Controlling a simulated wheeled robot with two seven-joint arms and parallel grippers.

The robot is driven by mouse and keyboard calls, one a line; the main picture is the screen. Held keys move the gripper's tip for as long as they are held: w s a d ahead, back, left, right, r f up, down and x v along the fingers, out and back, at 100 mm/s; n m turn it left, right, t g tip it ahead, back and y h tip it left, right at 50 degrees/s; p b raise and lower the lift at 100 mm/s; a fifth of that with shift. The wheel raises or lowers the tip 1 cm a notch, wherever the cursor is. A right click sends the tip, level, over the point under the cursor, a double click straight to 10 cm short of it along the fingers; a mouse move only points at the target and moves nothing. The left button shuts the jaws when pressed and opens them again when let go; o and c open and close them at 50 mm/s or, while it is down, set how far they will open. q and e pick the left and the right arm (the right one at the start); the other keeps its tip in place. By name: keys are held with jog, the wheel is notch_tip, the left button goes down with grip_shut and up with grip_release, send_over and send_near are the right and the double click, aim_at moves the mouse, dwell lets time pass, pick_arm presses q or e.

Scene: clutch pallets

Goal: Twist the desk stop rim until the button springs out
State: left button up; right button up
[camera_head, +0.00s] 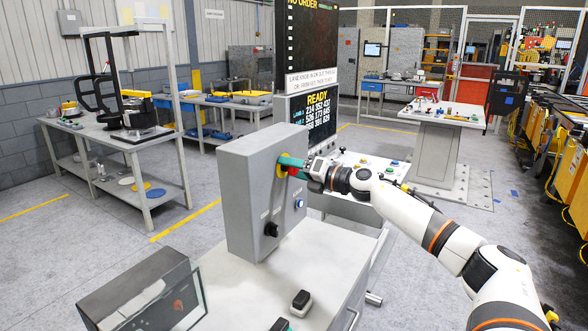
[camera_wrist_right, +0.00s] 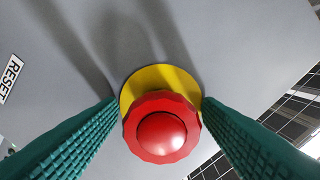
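The desk stop's red button (camera_wrist_right: 162,132) has a scalloped rim and sits on a yellow disc (camera_wrist_right: 150,80) in the wrist view. In the head view, the yellow disc (camera_head: 279,170) shows on the side face of the grey control box (camera_head: 262,185), with the red button mostly hidden by my fingers. My right gripper (camera_head: 287,164) reaches it from the right. In the wrist view its two green fingers (camera_wrist_right: 160,106) stand on either side of the rim, with narrow gaps visible, so they look open around it. My left gripper is not in view.
Below the stop, the box carries a blue button (camera_head: 299,203) and a black knob (camera_head: 271,229). A RESET label (camera_wrist_right: 10,78) is on the panel. A tilted screen (camera_head: 150,295) and a small black-topped switch (camera_head: 300,303) sit on the desk. A display (camera_head: 318,110) stands behind.

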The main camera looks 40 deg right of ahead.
jog(key=shift+s, duration=0.1)
jog(key=shift+s+d+f+b, duration=0.2)
jog(key=shift+s+d+b, duration=0.1)
jog(key=shift+s+b, duration=0.25)
jog(key=b+v, duration=0.2)
jog(key=v, duration=0.1)
jog(key=shift+s+d+f+b, duration=0.1)
jog(key=shift+d+b, duration=0.05)
jog(key=shift+b, duration=0.2)
jog(key=shift+s+b, duration=0.6)
jog(key=shift+b, duration=0.25)
jog(key=shift+s, duration=0.2)
jog(key=v, duration=0.6)
jog(key=shift+r+p, duration=0.35)
jog(key=shift+r, duration=0.05)
